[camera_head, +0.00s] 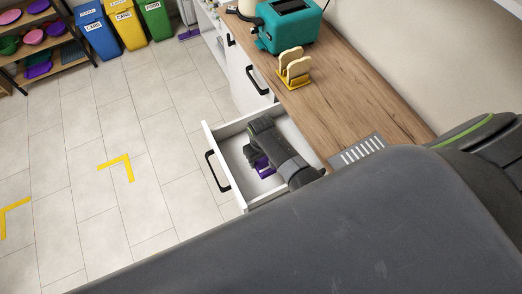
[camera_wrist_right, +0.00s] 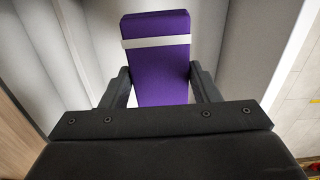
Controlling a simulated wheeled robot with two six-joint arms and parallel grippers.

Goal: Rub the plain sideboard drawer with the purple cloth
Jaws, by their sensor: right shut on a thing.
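The white sideboard drawer (camera_head: 222,142) is pulled open below the wooden top, with a black handle on its front. My right gripper (camera_head: 261,163) reaches down inside the drawer. It is shut on the purple cloth (camera_head: 265,170), a folded block with a pale band. In the right wrist view the cloth (camera_wrist_right: 158,75) sits between the two black fingers (camera_wrist_right: 158,85), with the drawer's pale inside around it. I cannot tell whether the cloth touches the drawer bottom. My left gripper is not in view.
The wooden top (camera_head: 335,85) carries a teal toaster (camera_head: 287,25), a yellow rack with bread slices (camera_head: 293,70) and a grey slotted plate (camera_head: 358,150). Coloured bins (camera_head: 127,22) and a shelf (camera_head: 40,50) stand at the back left. The tiled floor left of the drawer is clear.

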